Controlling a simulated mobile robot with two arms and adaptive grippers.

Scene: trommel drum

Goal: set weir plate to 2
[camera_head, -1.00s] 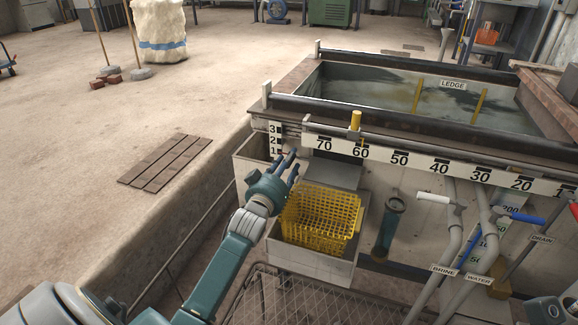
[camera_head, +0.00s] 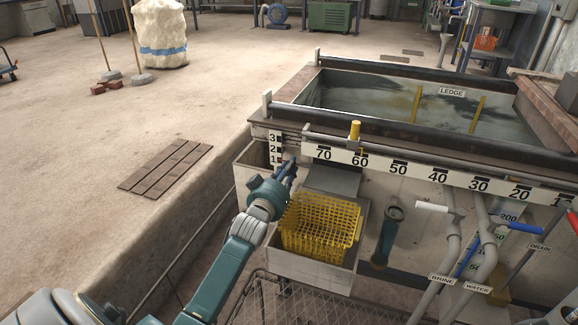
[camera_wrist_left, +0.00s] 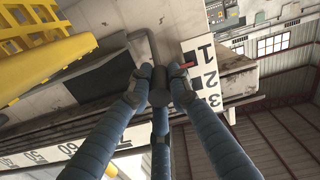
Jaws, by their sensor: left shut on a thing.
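The weir scale (camera_head: 274,149), a white strip marked 3, 2, 1 from top to bottom, is on the tank's near left corner. It shows upside down in the wrist view (camera_wrist_left: 208,78). My left gripper (camera_head: 287,171) is just below and right of it in the head view. In the left wrist view its fingers (camera_wrist_left: 160,85) are shut around a dark round handle (camera_wrist_left: 158,94) on a bent grey rod. A small red pointer (camera_wrist_left: 187,65) lies beside the scale, between 1 and 2. The weir plate itself cannot be clearly made out.
A yellow basket (camera_head: 318,228) sits in a pale box close right of my left arm. A horizontal scale (camera_head: 400,167) with a yellow post (camera_head: 354,131) runs along the tank front. Valve handles (camera_head: 432,207) and pipes stand to the right. Open floor lies left.

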